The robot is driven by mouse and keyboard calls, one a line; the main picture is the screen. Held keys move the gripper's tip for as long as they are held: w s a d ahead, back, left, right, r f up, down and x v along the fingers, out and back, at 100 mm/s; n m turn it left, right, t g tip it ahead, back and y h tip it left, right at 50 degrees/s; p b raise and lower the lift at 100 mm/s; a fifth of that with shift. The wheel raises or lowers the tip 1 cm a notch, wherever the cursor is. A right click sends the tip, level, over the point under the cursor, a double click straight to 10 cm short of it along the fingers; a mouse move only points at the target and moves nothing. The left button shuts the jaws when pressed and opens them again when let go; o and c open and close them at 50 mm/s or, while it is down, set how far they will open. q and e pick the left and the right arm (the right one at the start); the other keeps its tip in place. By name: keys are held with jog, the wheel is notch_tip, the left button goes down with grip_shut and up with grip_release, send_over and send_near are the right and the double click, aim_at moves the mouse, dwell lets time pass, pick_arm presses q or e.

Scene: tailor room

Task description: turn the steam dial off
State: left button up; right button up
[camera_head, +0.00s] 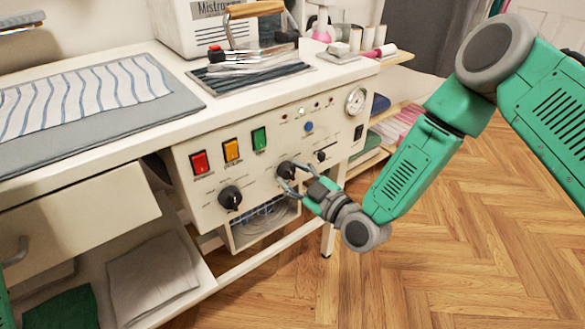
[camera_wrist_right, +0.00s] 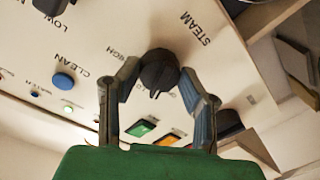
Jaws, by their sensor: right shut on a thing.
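The steam dial (camera_head: 287,170) is a round black knob on the white front panel of the ironing station. In the right wrist view the black dial (camera_wrist_right: 159,70) sits between my fingers, with the word STEAM printed beside it and HIGH on the other side. My right gripper (camera_head: 288,181) reaches in from the right and is shut on this dial, one finger on each side. The two fingers (camera_wrist_right: 160,82) also show in the right wrist view. The dial's exact setting is hard to read. My left gripper is not in view.
Another black dial (camera_head: 230,197) sits lower left on the panel. Red (camera_head: 199,162), orange (camera_head: 232,151) and green (camera_head: 259,139) switches are above it. A pressure gauge (camera_head: 356,101) is at the panel's right. An iron (camera_head: 250,55) rests on top. The wooden floor at right is clear.

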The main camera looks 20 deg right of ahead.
jog(key=n+p, duration=0.2)
jog(key=n, duration=0.2)
jog(key=shift+a+r+p, duration=0.1)
jog(key=shift+r+p, duration=0.05)
jog(key=shift+p, duration=0.2)
jog(key=shift+n+h+p, duration=0.3)
jog(key=shift+n+p, duration=0.35)
jog(key=shift+n, duration=0.95)
jog(key=shift+s+f+n, duration=0.1)
jog(key=shift+f+n, duration=0.1)
jog(key=shift+n, duration=0.1)
jog(key=o, duration=1.1)
jog(key=shift+o, duration=0.2)
